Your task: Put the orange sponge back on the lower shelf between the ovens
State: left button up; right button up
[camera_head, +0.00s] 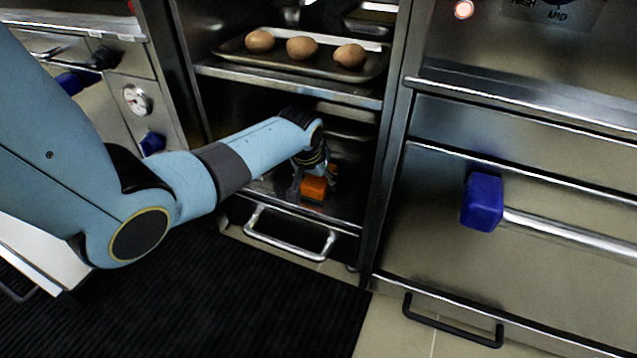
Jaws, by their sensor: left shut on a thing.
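The orange sponge (314,189) is a small orange block at the lower shelf (345,208) between the ovens, near the shelf's front part. My left arm comes in from the left and reaches into the lower opening. My left gripper (313,176) is shut on the sponge from above; its dark fingers hide part of it. I cannot tell whether the sponge's underside touches the shelf. My right gripper is not in view.
The upper shelf (290,85) holds a tray (228,47) with three brown round items (302,47). The right oven (520,190) has a bar handle with a blue end (482,202). A drawer handle (290,246) juts out below the lower shelf. A black mat (230,310) covers the floor in front.

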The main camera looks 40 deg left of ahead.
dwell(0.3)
pick_arm(q)
jog(key=shift+f, duration=0.2)
jog(key=o, duration=1)
jog(key=shift+o, duration=0.2)
jog(key=shift+r, duration=0.15)
